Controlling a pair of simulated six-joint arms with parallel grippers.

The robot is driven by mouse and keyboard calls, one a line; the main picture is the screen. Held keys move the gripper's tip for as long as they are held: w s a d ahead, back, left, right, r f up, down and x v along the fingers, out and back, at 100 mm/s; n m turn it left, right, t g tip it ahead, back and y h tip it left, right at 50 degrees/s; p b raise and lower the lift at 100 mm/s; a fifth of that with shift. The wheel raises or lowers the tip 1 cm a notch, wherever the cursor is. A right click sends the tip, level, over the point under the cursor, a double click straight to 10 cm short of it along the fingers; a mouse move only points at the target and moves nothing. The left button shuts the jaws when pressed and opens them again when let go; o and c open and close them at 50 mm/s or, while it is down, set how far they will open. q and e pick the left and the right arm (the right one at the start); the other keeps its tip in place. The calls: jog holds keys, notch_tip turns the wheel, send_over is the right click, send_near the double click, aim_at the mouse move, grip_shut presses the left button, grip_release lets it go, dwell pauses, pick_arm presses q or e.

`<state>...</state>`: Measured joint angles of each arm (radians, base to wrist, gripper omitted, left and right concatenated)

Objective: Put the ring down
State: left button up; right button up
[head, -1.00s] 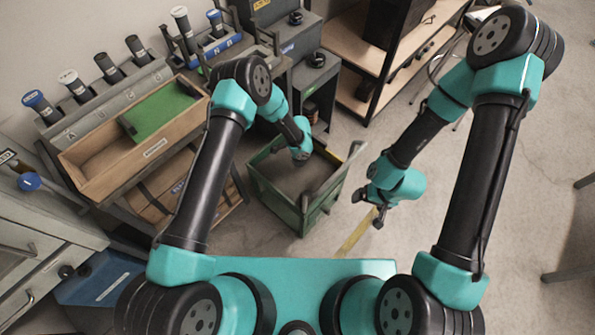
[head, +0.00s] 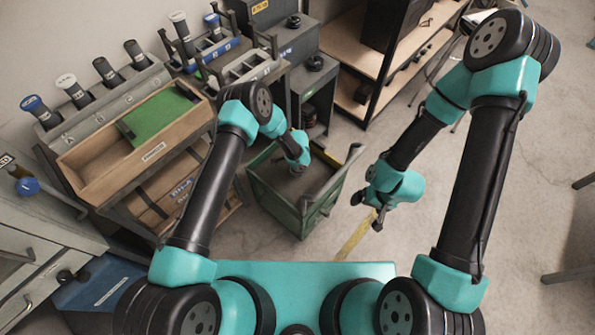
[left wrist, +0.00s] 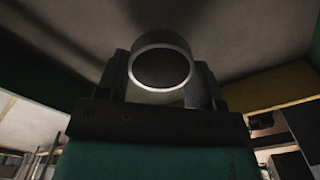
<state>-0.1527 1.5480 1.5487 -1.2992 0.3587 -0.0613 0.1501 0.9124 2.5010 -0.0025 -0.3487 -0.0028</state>
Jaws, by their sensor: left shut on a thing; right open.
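The ring (left wrist: 160,40) is a dark round band with a thin bright edge, seen close up in the left wrist view. My left gripper (head: 297,168) is shut on it, with a jaw on each side. In the head view this gripper points down inside or over the green bin (head: 275,205); the ring itself is too small or hidden to make out there. Whether the ring touches the bin floor I cannot tell. My right gripper (head: 368,212) is open and empty, to the right of the bin above the floor.
A wooden tray (head: 95,185) with a green panel (head: 158,118) lies on the bench at left, before a row of several capped cylinders. A wood-topped shelf unit (head: 350,55) stands at the back. The floor (head: 470,220) at right is largely open.

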pick_arm(q)
jog(key=shift+f, duration=1.8)
jog(key=o, duration=1.1)
jog(key=shift+f, duration=0.15)
notch_tip(320, 180, up, 12)
jog(key=shift+r, duration=0.15)
jog(key=s+a+r+n+h, duration=0.1)
jog(key=s+a+r+n, duration=0.3)
jog(key=s+a+n, duration=0.2)
jog(key=s+a+r+n+h, duration=0.1)
jog(key=s+a+r+n, duration=0.3)
jog(key=s, duration=0.7)
jog(key=s+a+r+n+h, duration=0.1)
jog(key=s+a+r+n, duration=0.3)
jog(key=s+a+n, duration=0.4)
jog(key=shift+s+a+r+n+t+h, duration=0.15)
jog(key=shift+a+n+t+h, duration=0.1)
jog(key=shift+a, duration=0.7)
jog(key=shift+s+a+r+n+t+h, duration=0.15)
jog(key=shift+a+n, duration=0.1)
jog(key=shift+a, duration=0.7)
